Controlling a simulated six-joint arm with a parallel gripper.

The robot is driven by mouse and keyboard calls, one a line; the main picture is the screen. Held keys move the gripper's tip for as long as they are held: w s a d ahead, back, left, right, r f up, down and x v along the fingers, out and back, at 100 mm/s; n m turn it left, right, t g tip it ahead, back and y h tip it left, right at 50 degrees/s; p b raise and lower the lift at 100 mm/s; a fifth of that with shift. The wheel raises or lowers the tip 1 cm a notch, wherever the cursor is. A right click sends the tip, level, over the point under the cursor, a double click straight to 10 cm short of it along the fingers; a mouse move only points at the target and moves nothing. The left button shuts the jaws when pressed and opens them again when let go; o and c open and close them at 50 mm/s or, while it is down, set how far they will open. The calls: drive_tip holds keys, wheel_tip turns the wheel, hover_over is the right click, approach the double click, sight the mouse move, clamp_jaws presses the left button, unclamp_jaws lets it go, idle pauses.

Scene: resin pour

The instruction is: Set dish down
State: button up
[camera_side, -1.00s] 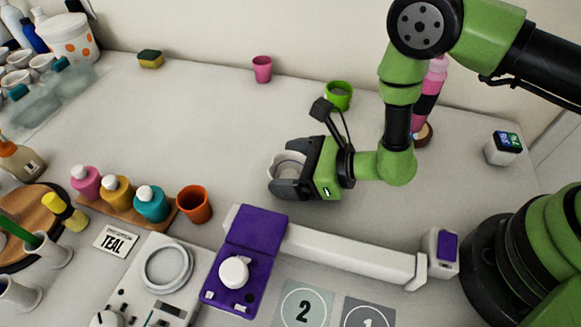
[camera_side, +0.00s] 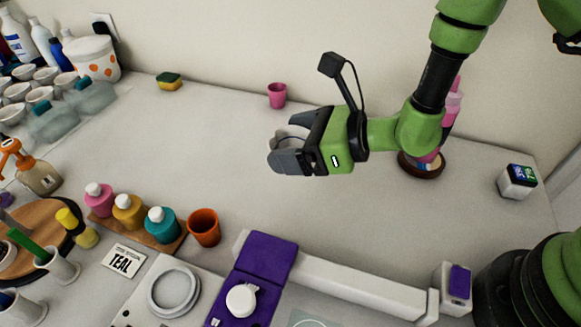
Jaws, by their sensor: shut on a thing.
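My gripper (camera_side: 287,148) is shut on the dish (camera_side: 291,141), holding it above the grey table. Only a thin part of the dish shows between the dark fingers; the rest is hidden by them. Whether it holds anything inside cannot be seen. The dish is clear of the table's other objects in the picture.
An orange cup (camera_side: 204,228) and a rack of pink, yellow and teal bottles (camera_side: 162,225) stand at lower left. A purple-and-white device (camera_side: 268,256) and a white ringed unit (camera_side: 173,292) lie in front. A pink cup (camera_side: 277,95) stands behind. The left middle table is clear.

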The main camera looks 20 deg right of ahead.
sight(283, 138)
drive_tip(key=w+f, duration=0.1)
drive_tip(key=w, duration=0.1)
drive_tip(key=w+f, duration=0.2)
drive_tip(key=w+d+f, duration=0.1)
drive_tip(key=w, duration=0.1)
drive_tip(key=shift+w+f, duration=0.25)
drive_tip(key=shift+f, duration=2.6)
drive_tip(key=o, duration=0.9)
drive_tip(key=shift+f, duration=0.15)
drive_tip(key=shift+s+d+r, duration=0.1)
drive_tip(key=shift+r, duration=0.1)
drive_tip(key=v, duration=1.1)
drive_tip(key=shift+s+d+r, duration=0.15)
drive_tip(key=shift+s+r, duration=0.05)
drive_tip(key=shift+s, duration=0.1)
